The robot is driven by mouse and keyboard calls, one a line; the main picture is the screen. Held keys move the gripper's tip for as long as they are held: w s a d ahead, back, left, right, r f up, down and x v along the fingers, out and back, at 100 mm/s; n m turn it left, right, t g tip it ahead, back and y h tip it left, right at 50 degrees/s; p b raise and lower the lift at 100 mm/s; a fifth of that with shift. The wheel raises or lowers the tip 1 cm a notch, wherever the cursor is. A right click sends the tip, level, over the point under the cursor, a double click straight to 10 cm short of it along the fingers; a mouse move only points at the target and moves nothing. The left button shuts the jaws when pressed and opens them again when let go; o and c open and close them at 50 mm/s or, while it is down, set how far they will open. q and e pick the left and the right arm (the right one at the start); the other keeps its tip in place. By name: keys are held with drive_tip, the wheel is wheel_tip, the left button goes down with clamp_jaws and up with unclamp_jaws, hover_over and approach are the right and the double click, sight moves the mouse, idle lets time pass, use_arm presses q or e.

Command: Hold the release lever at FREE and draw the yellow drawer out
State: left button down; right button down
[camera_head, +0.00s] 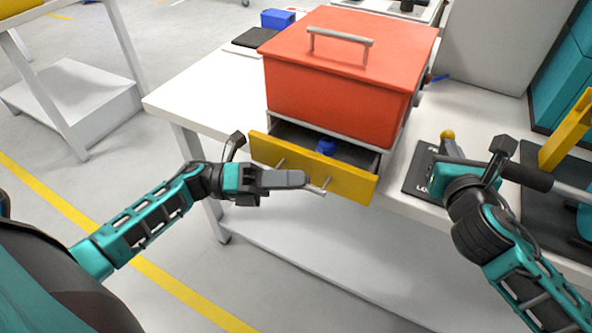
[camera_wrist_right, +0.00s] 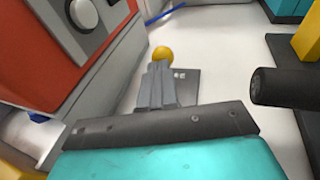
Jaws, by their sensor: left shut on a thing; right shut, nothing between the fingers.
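The yellow drawer (camera_head: 345,182) under the red cabinet (camera_head: 335,75) stands partly out, with a blue item (camera_head: 326,147) inside. My left gripper (camera_head: 305,181) is shut on the drawer's front handle (camera_head: 322,188), at its right part. The release lever's yellow knob (camera_head: 447,135) rises above a dark lettered plate (camera_head: 418,176) right of the cabinet. It also shows in the right wrist view (camera_wrist_right: 162,54). My right gripper (camera_wrist_right: 160,84) is shut and empty, its fingertips just at the knob. The lever's stem is hidden behind the fingers, so I cannot tell contact or its exact setting.
The white bench (camera_head: 200,98) carries the cabinet. A yellow bracket (camera_head: 566,130) and a dark cylindrical bar (camera_wrist_right: 285,86) stand close right of my right gripper. A blue box (camera_head: 278,18) sits behind the cabinet. The floor before the drawer is clear.

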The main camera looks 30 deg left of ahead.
use_arm(q)
drive_tip(key=c, duration=1.4)
unclamp_jaws()
drive_tip(key=shift+c, duration=0.2)
drive_tip(key=v, duration=1.2)
